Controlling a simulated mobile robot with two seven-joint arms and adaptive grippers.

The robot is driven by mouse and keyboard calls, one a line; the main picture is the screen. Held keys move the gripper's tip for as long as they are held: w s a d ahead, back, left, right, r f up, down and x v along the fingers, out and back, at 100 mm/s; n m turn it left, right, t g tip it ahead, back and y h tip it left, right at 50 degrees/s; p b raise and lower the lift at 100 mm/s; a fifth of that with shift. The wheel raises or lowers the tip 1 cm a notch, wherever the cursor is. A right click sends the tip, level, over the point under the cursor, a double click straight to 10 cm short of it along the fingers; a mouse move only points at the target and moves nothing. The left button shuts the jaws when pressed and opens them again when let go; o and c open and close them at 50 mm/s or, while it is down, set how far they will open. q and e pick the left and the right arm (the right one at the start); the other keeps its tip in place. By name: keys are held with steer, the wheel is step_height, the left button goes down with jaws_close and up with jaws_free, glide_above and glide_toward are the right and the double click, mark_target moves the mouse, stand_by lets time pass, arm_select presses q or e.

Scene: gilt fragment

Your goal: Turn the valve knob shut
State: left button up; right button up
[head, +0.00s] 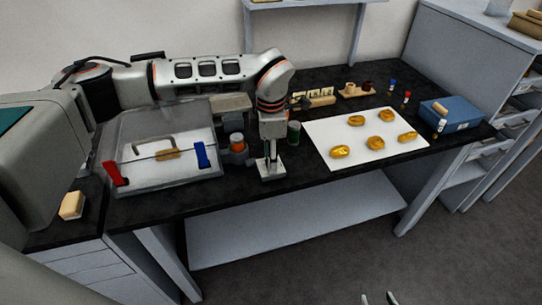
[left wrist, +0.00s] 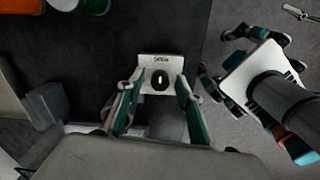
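A small white block (head: 262,174) stands near the front edge of the black bench, just below my left gripper (head: 270,157). In the left wrist view the block (left wrist: 147,63) carries a dark oval knob (left wrist: 160,80) with a pale mark on it. My left gripper (left wrist: 158,88) points down, with its teal-lined fingers apart on either side of the knob. I cannot tell whether they touch it. My arm partly hides the knob in the head view. My right gripper (head: 378,298) shows only as two separate tips at the bottom edge, away from the bench.
Left of the block are a clear case (head: 135,185) with red and blue clamps and an orange-banded jar (head: 237,143). A dark green can (head: 294,133) stands close behind. A white board (head: 352,150) with several gold pieces lies right. A blue box (head: 458,113) stands farther right.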

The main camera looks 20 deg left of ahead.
arm_select(q)
jaws_close()
steer(key=shift+n, duration=0.3)
steer(key=n, duration=0.9)
steer(key=shift+w+b, duration=0.1)
steer(key=shift+b, duration=0.3)
steer(key=n, duration=0.4)
steer(key=shift+a+r+n+b, duration=0.1)
steer(key=shift+n+b, duration=0.25)
steer(key=shift+n, duration=1.75)
